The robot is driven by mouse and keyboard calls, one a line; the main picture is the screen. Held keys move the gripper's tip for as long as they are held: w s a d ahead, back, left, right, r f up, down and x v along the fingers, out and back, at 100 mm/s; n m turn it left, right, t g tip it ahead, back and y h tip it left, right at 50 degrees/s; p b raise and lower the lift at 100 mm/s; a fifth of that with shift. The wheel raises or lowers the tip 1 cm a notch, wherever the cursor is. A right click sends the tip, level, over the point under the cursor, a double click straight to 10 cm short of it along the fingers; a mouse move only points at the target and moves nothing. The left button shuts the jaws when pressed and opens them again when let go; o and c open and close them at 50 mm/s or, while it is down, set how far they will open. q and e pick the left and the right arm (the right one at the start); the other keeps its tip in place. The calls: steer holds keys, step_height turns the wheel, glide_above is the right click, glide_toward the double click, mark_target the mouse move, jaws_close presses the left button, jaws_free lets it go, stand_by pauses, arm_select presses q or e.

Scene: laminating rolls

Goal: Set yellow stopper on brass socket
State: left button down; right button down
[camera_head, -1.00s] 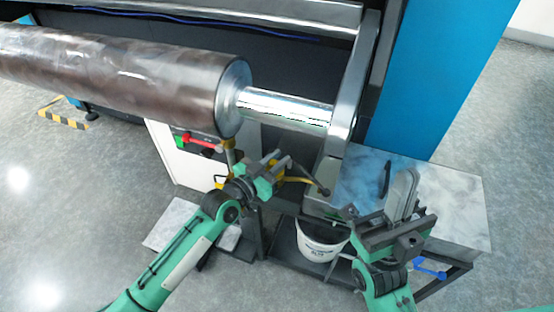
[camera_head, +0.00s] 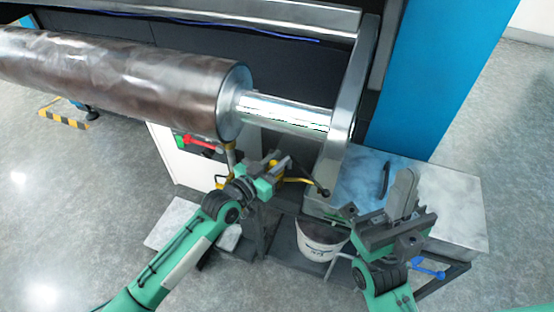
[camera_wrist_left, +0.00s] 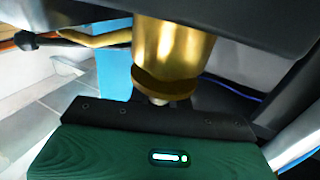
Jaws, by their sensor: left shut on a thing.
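My left gripper (camera_head: 270,178) is under the right end of the big roll, shut on the yellow stopper (camera_head: 291,180). A thin yellow arm with a dark knob sticks out to the right of the jaws. In the left wrist view a shiny gold cylinder (camera_wrist_left: 175,55) with a darker lower rim stands just above the black jaw edge; whether it is the stopper or the brass socket I cannot tell. My right gripper (camera_head: 398,222) is at the table's front, by an upright grey piece (camera_head: 402,190); its grip is unclear. The brass socket is not clearly identifiable in the head view.
The brown roll (camera_head: 120,80) with its bright shaft (camera_head: 285,112) hangs above my left gripper. A white bucket (camera_head: 320,242) stands below on a dark frame. A marble-like table top (camera_head: 455,205) is at right, before the blue panel (camera_head: 435,70).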

arm_select(q)
steer(key=shift+f+b, duration=0.45)
steer(key=shift+f, duration=0.2)
steer(key=c, duration=1.6)
jaws_free()
steer(key=shift+o, duration=0.2)
steer(key=shift+p+v, duration=0.5)
steer(key=shift+v, duration=0.7)
steer(key=p+v, duration=0.2)
steer(key=v, duration=0.6)
steer(key=shift+s+a, duration=0.2)
steer(key=shift+a, duration=0.1)
steer(key=shift+r, duration=0.1)
